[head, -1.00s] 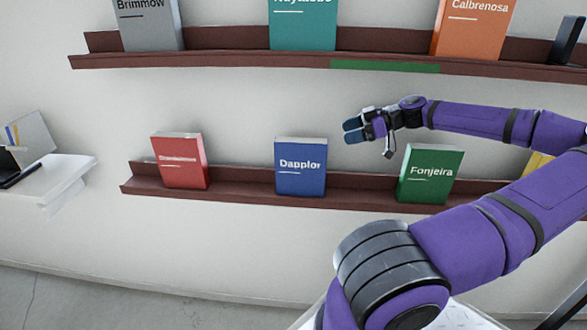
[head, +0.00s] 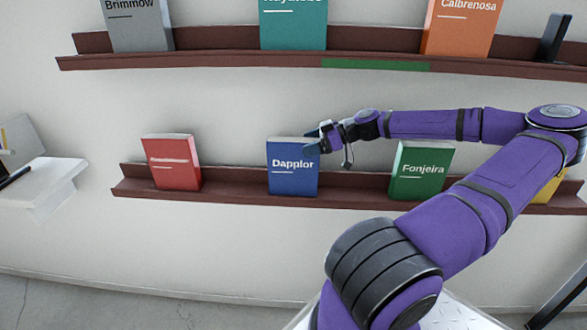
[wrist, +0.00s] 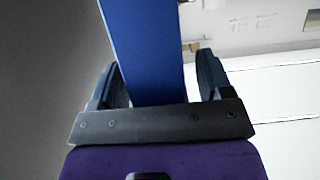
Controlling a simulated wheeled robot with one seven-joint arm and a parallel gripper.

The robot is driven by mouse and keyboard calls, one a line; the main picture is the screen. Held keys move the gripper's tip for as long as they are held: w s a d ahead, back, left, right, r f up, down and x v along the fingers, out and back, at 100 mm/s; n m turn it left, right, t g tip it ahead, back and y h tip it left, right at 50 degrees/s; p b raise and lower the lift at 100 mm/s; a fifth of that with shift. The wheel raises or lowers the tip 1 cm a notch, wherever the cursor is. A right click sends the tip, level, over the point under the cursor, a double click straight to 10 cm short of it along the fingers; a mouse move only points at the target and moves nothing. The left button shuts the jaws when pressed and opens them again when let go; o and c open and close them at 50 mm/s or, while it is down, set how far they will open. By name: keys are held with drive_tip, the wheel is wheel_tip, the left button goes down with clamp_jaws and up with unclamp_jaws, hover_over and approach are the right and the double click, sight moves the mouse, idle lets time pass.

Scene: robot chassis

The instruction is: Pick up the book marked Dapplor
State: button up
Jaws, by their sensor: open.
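The blue book marked Dapplor (head: 293,172) stands upright on the lower shelf, between a red book and a green book. My gripper (head: 313,142) is at its upper right edge in the head view. In the wrist view the blue book (wrist: 145,45) runs between the two fingers of my gripper (wrist: 168,80). The fingers are open, one on each side of it, with a gap visible on the right. The left finger is close to the book; I cannot tell whether it touches.
The lower shelf (head: 230,190) also holds a red book (head: 173,165), a green book (head: 420,172) and a partly hidden yellow one (head: 549,188). The upper shelf (head: 210,57) above holds grey, teal and orange books. A white table (head: 45,185) stands at left.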

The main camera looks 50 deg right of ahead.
clamp_jaws()
drive_tip(key=shift+r, duration=0.15)
idle(0.4)
